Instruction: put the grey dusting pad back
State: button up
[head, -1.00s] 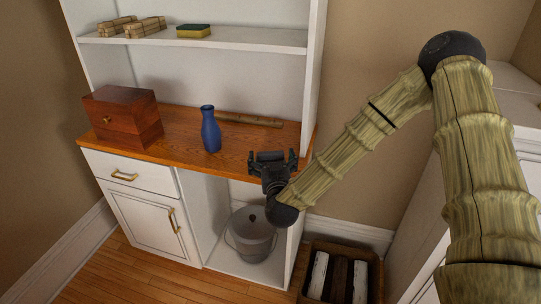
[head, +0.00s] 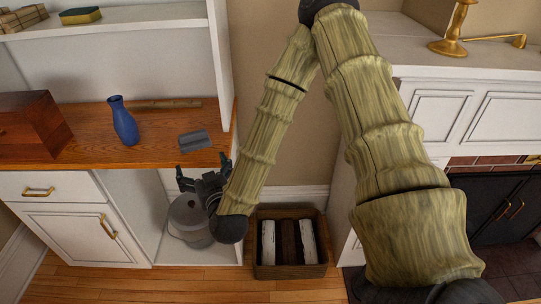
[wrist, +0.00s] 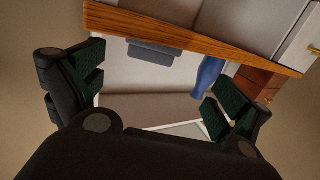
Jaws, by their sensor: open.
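The grey dusting pad (head: 195,139) lies on the wooden counter (head: 85,145) of the white cabinet, near its right front edge. In the wrist view the pad (wrist: 153,53) shows beyond and between my fingers, close to the counter's edge. My gripper (head: 204,169) is open and empty, just in front of the counter and a little below its top in the picture. It is apart from the pad. Both fingers show spread in the wrist view (wrist: 155,90).
A blue vase (head: 122,122) stands left of the pad, with a wooden stick (head: 165,104) behind it. A red-brown box (head: 30,127) is at the left. A yellow-green sponge (head: 80,16) lies on the shelf above. A grey bucket (head: 188,221) and a crate (head: 290,271) stand below.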

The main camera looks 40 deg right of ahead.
jog(key=s+a+f+n+g+y, duration=0.15)
jog(key=s+f+g, duration=0.35)
jog(key=f, duration=0.6)
jog(key=s+a+f+n+g+y, duration=0.1)
jog(key=s+a+f+g+y, duration=0.1)
jog(key=s+f, duration=0.6)
jog(key=s+d+f+g, duration=0.3)
jog(key=s+f+g, duration=0.2)
jog(key=s, duration=0.6)
jog(key=s+d+f+m+g, duration=0.1)
jog(key=s+d+f+g, duration=0.2)
jog(key=s+f, duration=0.7)
jog(key=shift+s+f+g+h, duration=0.3)
jog(key=shift+s+g+h, duration=0.15)
jog(key=shift+s+g, duration=0.5)
